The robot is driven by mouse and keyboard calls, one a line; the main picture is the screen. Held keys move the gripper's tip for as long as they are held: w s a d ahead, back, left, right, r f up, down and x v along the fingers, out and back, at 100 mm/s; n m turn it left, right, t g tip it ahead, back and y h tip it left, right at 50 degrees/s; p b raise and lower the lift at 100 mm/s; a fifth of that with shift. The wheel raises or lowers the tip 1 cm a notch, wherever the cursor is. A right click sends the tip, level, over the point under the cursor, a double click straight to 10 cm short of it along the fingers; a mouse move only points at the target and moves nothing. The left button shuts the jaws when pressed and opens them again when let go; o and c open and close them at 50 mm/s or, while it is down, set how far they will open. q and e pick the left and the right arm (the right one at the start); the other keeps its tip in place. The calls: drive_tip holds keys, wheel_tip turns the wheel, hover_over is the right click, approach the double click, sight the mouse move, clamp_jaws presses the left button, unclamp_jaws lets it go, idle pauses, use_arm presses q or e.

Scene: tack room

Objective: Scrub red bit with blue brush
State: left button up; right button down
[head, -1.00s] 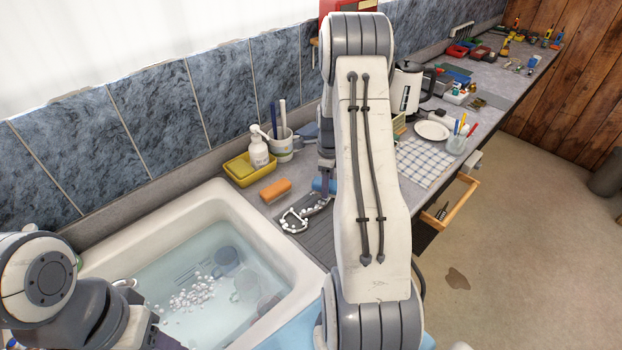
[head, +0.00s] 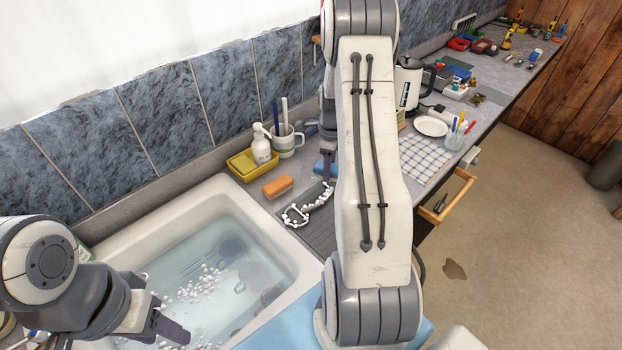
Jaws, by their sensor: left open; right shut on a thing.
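A bit (head: 296,216) lies on the dark ribbed mat beside the sink, flecked with white foam; its red colour does not show clearly. My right gripper (head: 327,158) points down behind my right arm and is shut on a blue thing, which looks like the blue brush (head: 321,169). The brush is just behind the bit's far end, partly hidden by the arm; whether they touch I cannot tell. My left gripper (head: 172,330) is open and empty over the near left part of the sink.
The white sink (head: 283,243) holds water, suds and sunken dishes. An orange sponge (head: 277,187), a yellow tray (head: 240,166) with a soap bottle (head: 261,146) and a mug (head: 288,143) stand behind the mat. A checked cloth (head: 425,158) and plate (head: 431,126) lie to the right.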

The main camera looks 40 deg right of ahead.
drive_tip(key=s+r+p, duration=0.4)
drive_tip(key=s+r, duration=0.2)
drive_tip(key=s, duration=0.1)
drive_tip(key=shift+d, duration=0.3)
idle(0.5)
